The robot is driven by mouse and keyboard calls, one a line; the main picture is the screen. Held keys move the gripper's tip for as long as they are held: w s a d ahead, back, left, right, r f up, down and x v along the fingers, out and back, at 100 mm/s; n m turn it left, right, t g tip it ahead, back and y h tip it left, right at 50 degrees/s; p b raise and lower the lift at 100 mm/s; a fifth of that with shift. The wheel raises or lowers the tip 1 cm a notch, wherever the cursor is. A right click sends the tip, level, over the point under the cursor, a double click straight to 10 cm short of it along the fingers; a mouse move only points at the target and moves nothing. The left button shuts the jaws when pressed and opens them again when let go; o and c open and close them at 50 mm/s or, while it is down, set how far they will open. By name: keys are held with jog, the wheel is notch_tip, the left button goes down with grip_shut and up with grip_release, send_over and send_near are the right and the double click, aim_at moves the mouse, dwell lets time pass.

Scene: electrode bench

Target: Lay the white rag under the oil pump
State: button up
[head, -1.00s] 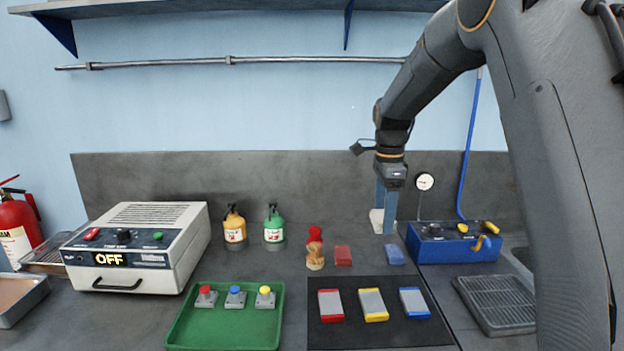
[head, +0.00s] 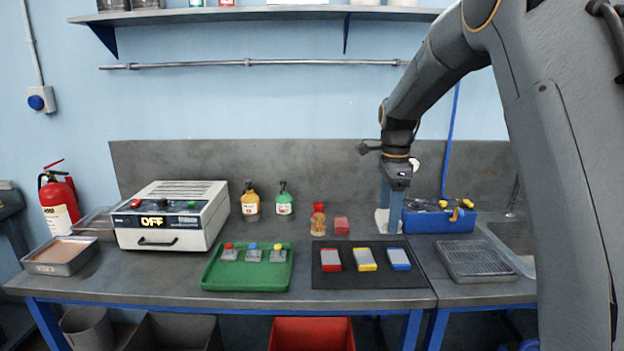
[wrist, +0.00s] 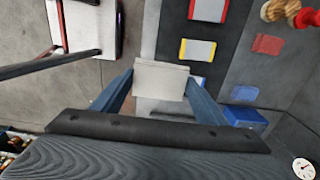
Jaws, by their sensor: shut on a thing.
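My gripper (head: 391,211) is shut on the white rag (head: 382,222), which hangs between its blue fingers just above or at the back of the bench; I cannot tell whether it touches. In the wrist view the rag (wrist: 160,80) is pale and spans the two fingertips. A blue box (head: 438,220) with yellow knobs and a blue hose stands just right of my gripper. It may be the oil pump, but no label can be read. Part of it also shows in the wrist view (wrist: 246,117).
A black mat (head: 322,278) with red, yellow and blue-edged blocks lies in front of my gripper. A drip grate (head: 474,258) lies in front of the blue box. A green tray (head: 232,284) is further left.

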jog(key=shift+s, duration=0.35)
jog(key=shift+w+d+f, duration=0.1)
jog(key=shift+f, duration=0.2)
jog(key=shift+s+f+n, duration=0.45)
jog(key=shift+f+n, duration=0.1)
jog(key=shift+n, duration=0.15)
jog(key=s+f+n, duration=1.3)
jog(key=f+n, duration=0.2)
jog(key=n, duration=0.1)
notch_tip(320, 180, down, 22)
jog(key=b, duration=1)
jog(key=shift+s+n, duration=0.15)
jog(key=shift+n, duration=0.15)
